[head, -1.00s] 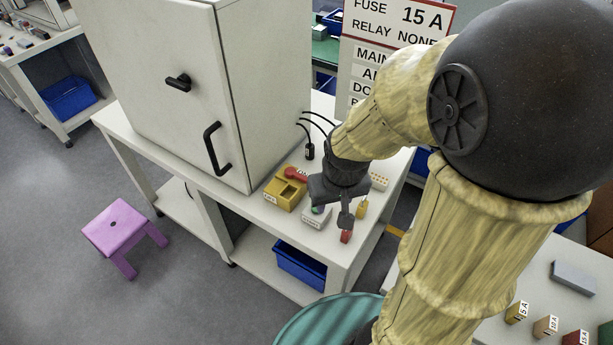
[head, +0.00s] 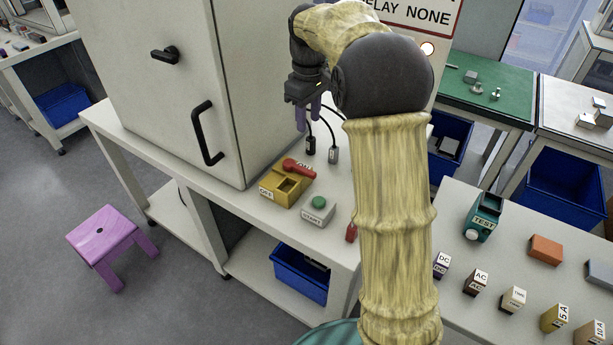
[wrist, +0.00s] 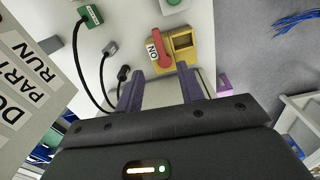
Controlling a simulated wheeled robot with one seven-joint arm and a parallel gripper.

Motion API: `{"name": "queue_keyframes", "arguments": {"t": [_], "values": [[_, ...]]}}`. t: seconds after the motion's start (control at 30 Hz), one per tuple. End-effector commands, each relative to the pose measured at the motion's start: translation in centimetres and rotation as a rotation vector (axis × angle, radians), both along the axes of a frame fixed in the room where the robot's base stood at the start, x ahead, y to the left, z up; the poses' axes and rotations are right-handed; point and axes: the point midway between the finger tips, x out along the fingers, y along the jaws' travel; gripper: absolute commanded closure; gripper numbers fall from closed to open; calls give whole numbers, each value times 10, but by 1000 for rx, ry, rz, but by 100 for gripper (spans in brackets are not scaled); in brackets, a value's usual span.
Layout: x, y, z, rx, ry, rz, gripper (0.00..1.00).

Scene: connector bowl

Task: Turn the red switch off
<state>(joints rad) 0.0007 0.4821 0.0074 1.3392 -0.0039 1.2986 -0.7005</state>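The red switch (head: 299,168) is a red lever on a yellow box (head: 280,190) on the white bench. The lever lies at the box's far end, by the ON label; an OFF label is on the near end. In the wrist view the lever (wrist: 163,48) and ON label show ahead, beyond the fingertips. My gripper (head: 308,113) is above the back of the bench, higher than the switch and apart from it. In the wrist view its two purple fingers (wrist: 161,85) are spread with nothing between them.
A white START box with a green button (head: 318,203) sits beside the yellow box. Black cables with plugs (head: 333,155) lie behind. A red block (head: 351,232) is by my arm. A large white cabinet (head: 170,90) stands left. A side table (head: 510,260) holds several labelled blocks.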

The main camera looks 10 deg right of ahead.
Motion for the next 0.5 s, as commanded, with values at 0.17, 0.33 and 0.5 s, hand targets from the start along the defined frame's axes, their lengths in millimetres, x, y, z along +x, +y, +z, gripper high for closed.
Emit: {"name": "queue_keyframes", "arguments": {"t": [0.17, 0.33, 0.5], "values": [[14, 0, -4, -1, 18, 69, 62], [15, 1, -1, -1, 22, 80, 62], [15, 0, -1, -1, 22, 79, 62]]}}
